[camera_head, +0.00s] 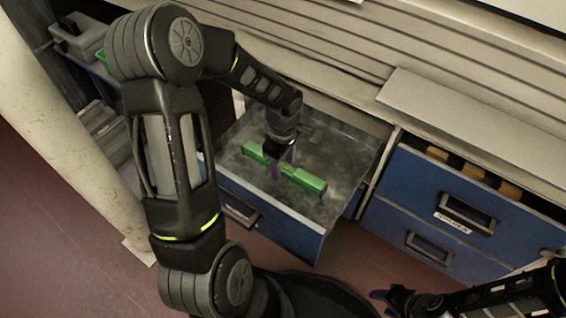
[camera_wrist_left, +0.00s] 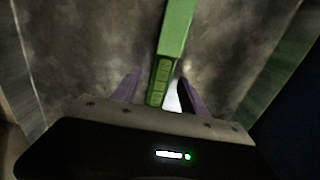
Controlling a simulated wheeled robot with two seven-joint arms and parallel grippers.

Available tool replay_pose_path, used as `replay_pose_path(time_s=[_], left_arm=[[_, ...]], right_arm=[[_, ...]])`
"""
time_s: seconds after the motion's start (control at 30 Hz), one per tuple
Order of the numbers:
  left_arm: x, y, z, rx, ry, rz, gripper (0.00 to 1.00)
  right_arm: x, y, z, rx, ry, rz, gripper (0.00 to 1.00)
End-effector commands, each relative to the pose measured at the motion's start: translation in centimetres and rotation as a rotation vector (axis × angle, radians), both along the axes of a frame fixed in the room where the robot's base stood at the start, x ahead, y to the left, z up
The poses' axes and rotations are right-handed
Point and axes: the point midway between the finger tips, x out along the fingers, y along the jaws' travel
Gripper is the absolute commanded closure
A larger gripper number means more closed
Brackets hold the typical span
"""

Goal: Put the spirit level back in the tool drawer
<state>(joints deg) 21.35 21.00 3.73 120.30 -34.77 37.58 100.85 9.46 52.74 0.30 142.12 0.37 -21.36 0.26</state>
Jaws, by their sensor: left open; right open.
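The green spirit level (camera_head: 308,182) is inside the open blue tool drawer (camera_head: 262,196), lying across its grey floor. My left gripper (camera_head: 283,164) reaches down into the drawer over the middle of the level and covers part of it. In the left wrist view, the level (camera_wrist_left: 175,35) runs between the two purple fingers of my left gripper (camera_wrist_left: 158,92). The fingers are open, with a gap on either side of the level. Whether the level rests flat on the floor is hard to tell. My right gripper (camera_head: 392,298) is open and empty at the bottom right.
Pale slatted panels (camera_head: 330,50) rise behind. A pale round column (camera_head: 60,120) stands at the left. The reddish floor (camera_head: 100,260) is clear in front.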

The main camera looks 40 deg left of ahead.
Motion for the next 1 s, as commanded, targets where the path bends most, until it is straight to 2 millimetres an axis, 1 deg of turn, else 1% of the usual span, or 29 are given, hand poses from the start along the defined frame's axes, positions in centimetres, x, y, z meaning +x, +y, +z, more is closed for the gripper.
replay_pose_path(time_s=[0.17,0.27,0.37,0.47,0.7,0.8,0.9,1.0], left_arm=[[0.0,0.0,0.2,0.000,0.000,0.000,0.49],[0.0,0.0,0.7,0.001,-0.001,0.001,0.49],[0.0,0.0,2.0,0.002,-0.001,-0.001,0.49],[0.1,0.0,3.9,0.001,-0.003,0.001,0.49],[0.1,0.1,9.0,0.001,-0.004,0.001,0.49],[0.1,0.0,10.7,0.001,-0.003,0.001,0.49],[0.0,0.0,11.8,0.001,-0.001,0.000,0.49],[0.0,0.0,12.3,0.000,0.000,0.000,0.49]], right_arm=[[0.0,0.0,0.2,0.000,0.001,0.000,0.53],[-0.1,0.0,0.7,0.001,0.003,0.001,0.53],[-0.2,0.0,1.1,0.001,0.004,0.003,0.53],[-0.3,0.0,1.9,0.001,0.007,0.004,0.53],[-0.7,0.4,3.6,0.007,0.014,0.013,0.53],[-0.8,0.5,4.0,0.010,0.017,0.017,0.53],[-0.9,0.6,4.3,0.011,0.019,0.020,0.53],[-1.0,0.7,4.4,0.012,0.019,0.021,0.53]])
